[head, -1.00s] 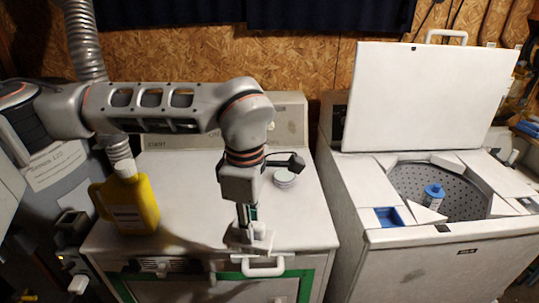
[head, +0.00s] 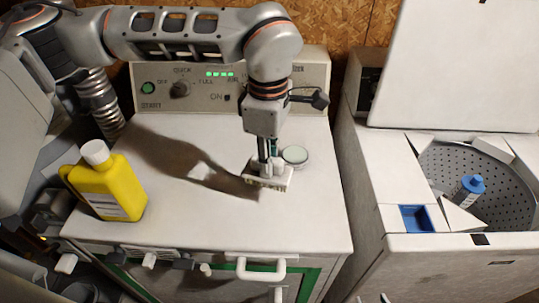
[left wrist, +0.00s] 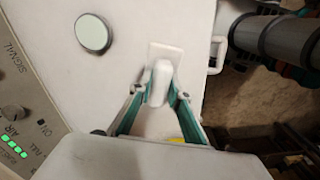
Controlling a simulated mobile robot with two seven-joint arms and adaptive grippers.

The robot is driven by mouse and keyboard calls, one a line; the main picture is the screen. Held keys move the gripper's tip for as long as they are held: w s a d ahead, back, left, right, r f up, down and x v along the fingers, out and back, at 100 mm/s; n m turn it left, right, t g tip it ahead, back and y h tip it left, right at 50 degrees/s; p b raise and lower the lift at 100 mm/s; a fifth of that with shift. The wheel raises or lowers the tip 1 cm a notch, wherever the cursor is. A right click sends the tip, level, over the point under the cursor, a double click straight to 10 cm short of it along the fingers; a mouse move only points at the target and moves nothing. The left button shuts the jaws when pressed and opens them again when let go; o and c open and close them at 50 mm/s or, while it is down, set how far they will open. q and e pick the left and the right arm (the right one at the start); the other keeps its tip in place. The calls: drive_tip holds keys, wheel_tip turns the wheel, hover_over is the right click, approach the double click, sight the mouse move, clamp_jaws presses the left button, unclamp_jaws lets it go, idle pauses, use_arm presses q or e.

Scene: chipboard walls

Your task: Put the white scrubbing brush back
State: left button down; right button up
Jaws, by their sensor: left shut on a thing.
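The white scrubbing brush (head: 268,180) is in my left gripper (head: 265,162), over the right part of the white machine top (head: 215,228). Its bristles point down; I cannot tell whether they touch the top. In the left wrist view, the gripper's green-lined fingers (left wrist: 155,97) close on the brush's white handle (left wrist: 160,80), with its flat base (left wrist: 165,52) beyond. Two small fingertips of my right gripper (head: 373,299) show at the bottom edge of the head view, apart, with nothing seen between them.
A round tin (head: 295,155) stands close behind and right of the brush. A yellow bottle (head: 107,187) stands at the top's left front. A control panel (head: 225,83) rises behind. The open washer (head: 450,247) holds a blue-capped bottle (head: 470,187). The top's middle is clear.

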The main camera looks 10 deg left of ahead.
use_arm(q)
wheel_tip(320, 180, down, 5)
drive_tip(key=b, duration=0.2)
drive_tip(key=shift+f+b, duration=0.2)
drive_tip(key=shift+b, duration=0.15)
drive_tip(key=shift+f, duration=0.6)
use_arm(e)
drive_tip(key=shift+w+a+f+y, duration=0.35)
drive_tip(key=shift+w+a, duration=0.25)
drive_tip(key=shift+a, duration=0.25)
use_arm(q)
drive_tip(key=shift+d+b, duration=0.1)
drive_tip(key=shift+b, duration=0.3)
use_arm(e)
drive_tip(key=shift+f, duration=0.25)
use_arm(q)
drive_tip(key=shift+f, duration=0.15)
use_arm(e)
drive_tip(key=shift+f, duration=0.15)
use_arm(q)
drive_tip(key=shift+f+b, duration=0.25)
drive_tip(key=shift+b, duration=0.2)
use_arm(e)
drive_tip(key=shift+f, duration=0.4)
use_arm(q)
drive_tip(key=shift+f+b, duration=0.3)
drive_tip(key=shift+f, duration=0.1)
use_arm(e)
drive_tip(key=shift+s+f, duration=0.1)
drive_tip(key=shift+f, duration=0.2)
